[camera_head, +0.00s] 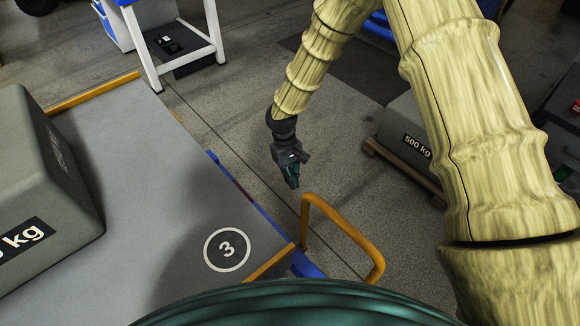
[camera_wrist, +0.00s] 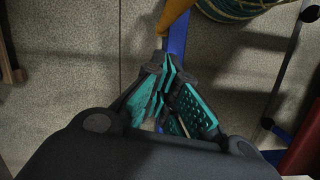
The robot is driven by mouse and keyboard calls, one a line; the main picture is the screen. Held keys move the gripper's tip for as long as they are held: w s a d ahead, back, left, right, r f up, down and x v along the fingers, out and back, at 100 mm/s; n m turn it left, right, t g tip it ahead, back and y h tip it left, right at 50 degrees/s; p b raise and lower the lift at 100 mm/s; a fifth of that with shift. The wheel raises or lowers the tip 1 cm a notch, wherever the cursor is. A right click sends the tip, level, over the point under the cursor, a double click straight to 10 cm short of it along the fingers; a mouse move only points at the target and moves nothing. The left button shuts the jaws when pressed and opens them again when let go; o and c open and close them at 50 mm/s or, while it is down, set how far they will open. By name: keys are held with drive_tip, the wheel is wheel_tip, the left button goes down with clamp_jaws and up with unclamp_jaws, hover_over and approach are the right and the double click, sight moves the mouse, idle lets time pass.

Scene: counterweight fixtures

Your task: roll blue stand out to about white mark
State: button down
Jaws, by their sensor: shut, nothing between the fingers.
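A low wheeled-looking stand with a grey top (camera_head: 150,200), blue edges (camera_head: 305,265) and a number 3 in a white ring (camera_head: 227,250) fills the left of the head view. An orange handle (camera_head: 345,232) rises at its near right end. My gripper (camera_head: 292,182) is shut and empty, above the floor beyond the handle and apart from it in the head view. In the wrist view my gripper (camera_wrist: 168,75) points towards a blue bar (camera_wrist: 179,38), and part of the orange handle (camera_wrist: 172,14) shows at the top. I cannot make out a white floor mark.
A grey weight (camera_head: 40,165) sits on the stand's top. A 500 kg block (camera_head: 400,125) on a wooden pallet (camera_head: 405,172) stands right, partly behind my arm. A white-legged blue table (camera_head: 185,45) stands at the back left. Speckled floor (camera_head: 225,105) between them is clear.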

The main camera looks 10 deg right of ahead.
drive_tip(key=s, duration=0.1)
drive_tip(key=s+d+p, duration=0.1)
drive_tip(key=s+f, duration=0.1)
drive_tip(key=shift+s+d, duration=0.3)
drive_tip(key=shift+s, duration=0.1)
